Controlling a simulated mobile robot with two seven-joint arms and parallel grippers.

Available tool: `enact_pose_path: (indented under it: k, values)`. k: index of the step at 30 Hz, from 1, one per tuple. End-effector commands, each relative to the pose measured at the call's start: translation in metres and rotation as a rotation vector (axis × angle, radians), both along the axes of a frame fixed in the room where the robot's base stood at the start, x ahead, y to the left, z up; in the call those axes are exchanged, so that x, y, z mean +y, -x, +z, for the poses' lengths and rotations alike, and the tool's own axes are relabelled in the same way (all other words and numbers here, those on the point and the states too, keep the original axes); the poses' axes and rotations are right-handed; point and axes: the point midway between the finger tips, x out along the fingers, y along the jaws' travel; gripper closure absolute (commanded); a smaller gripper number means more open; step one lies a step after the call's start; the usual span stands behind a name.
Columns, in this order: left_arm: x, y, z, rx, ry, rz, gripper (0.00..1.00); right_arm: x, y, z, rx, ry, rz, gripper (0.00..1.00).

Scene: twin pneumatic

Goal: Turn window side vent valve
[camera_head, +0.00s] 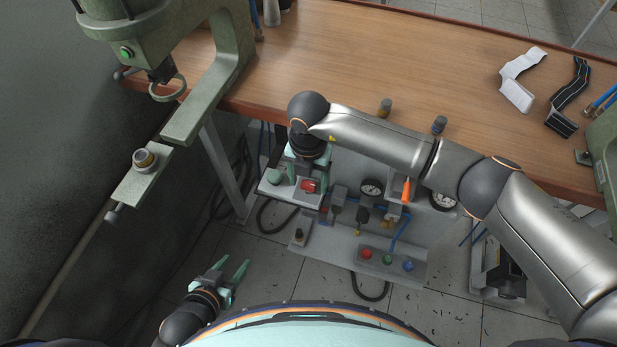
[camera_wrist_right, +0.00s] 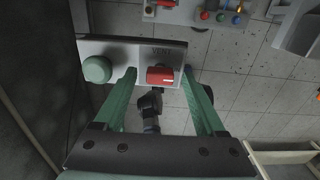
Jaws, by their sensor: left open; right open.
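A red vent valve handle (camera_head: 310,186) sits on a light grey panel (camera_head: 276,192) under the workbench, left of the gauges. In the right wrist view the red handle (camera_wrist_right: 160,75) is on the panel below the word "VENT", right of a green round knob (camera_wrist_right: 97,69). My right gripper (camera_wrist_right: 160,72) is open, with one green finger on each side of the red handle; I cannot tell if they touch it. In the head view my right arm hides part of this spot. My left gripper (camera_head: 235,265) is open and empty, low over the floor, away from the panel.
Pressure gauges (camera_head: 372,188), blue hoses and a plate with red, green and blue buttons (camera_head: 388,260) lie right of the valve. The wooden bench top (camera_head: 330,70) is above. A green press (camera_head: 215,75) stands at the left. Tiled floor is open below.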

Motion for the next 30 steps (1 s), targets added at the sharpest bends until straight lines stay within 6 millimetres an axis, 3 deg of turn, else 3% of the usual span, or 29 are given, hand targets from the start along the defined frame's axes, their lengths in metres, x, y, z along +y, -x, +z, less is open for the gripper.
enact_pose_path:
  k: [4, 23, 30]
  values:
    - [0.0, 0.0001, -0.0001, 0.0, 0.0, 0.0, 0.5, 0.0002, 0.0002, 0.0001, 0.0, 0.0, 0.0, 0.3]
    - [0.0, 0.0, 0.0, 0.0, 0.0, 0.0, 0.5, 0.0, -0.0001, 0.0007, 0.0, 0.0, -0.001, 1.0]
    - [0.0001, -0.0001, -0.0004, 0.0, 0.0, 0.0, 0.5, -0.0001, -0.0002, 0.0007, 0.0, 0.0, 0.003, 1.0]
